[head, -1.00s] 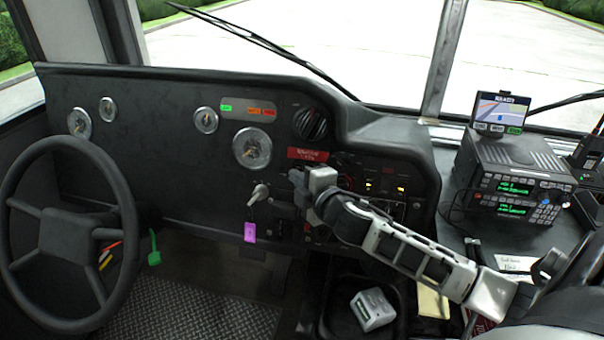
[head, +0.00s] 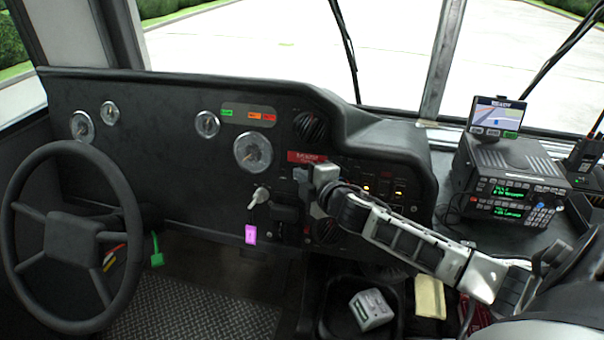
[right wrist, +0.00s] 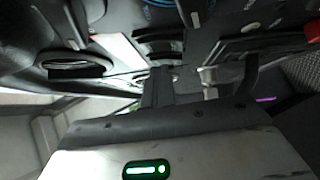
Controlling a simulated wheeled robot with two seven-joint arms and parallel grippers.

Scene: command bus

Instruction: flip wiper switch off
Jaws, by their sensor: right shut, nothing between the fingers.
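My right gripper (head: 304,184) is at the dashboard's switch panel (head: 376,176), just below the red label (head: 306,157). Its fingers are shut with nothing between them. The gripper and forearm cover part of the panel, and I cannot make out the wiper switch behind them. In the right wrist view the fingers (right wrist: 157,88) point at the dark panel; whether they touch it I cannot tell. The left wiper (head: 345,45) stands nearly upright on the windshield, and the right wiper (head: 565,50) slants up to the right. My left gripper is not in view.
The key (head: 259,196) with a purple tag (head: 251,234) sits left of my gripper. The steering wheel (head: 127,235) is at left. A radio (head: 510,180) stands at right. A bin with a white box (head: 371,308) is below.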

